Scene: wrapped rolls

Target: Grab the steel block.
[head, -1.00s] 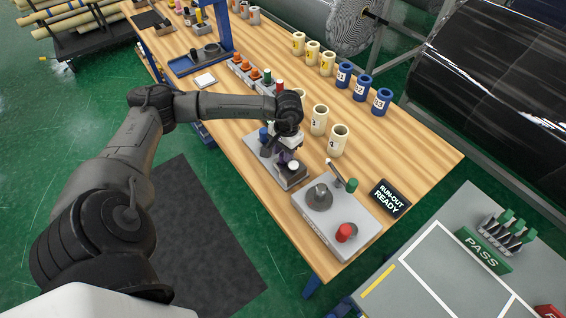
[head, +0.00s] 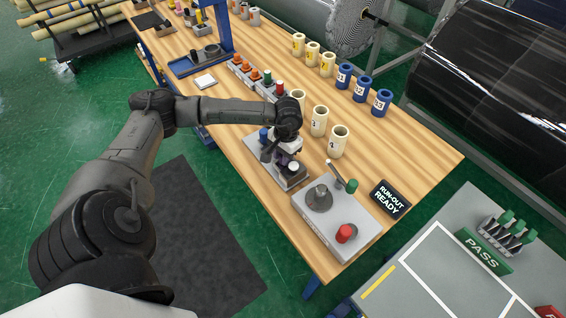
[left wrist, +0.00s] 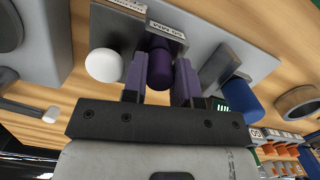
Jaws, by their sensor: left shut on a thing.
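My left gripper (head: 287,160) is low over a grey fixture (head: 290,183) near the front edge of the wooden bench. In the left wrist view, its purple fingers (left wrist: 160,75) are shut on a dark purple cylindrical knob (left wrist: 161,68). Beyond the knob, a grey piece with a white label sits on the light grey fixture plate; I cannot tell for sure whether this is the steel block, as the knob and fingers cover part of it. A white round knob (left wrist: 105,66) is left of the fingers and a blue cylinder (left wrist: 242,100) is right. My right gripper is not in view.
A grey plate with a red knob (head: 344,234) stands close on the right, beside a black "RUN-OUT READY" sign (head: 390,198). Cream rolls (head: 338,141) and blue rolls (head: 381,102) stand behind.

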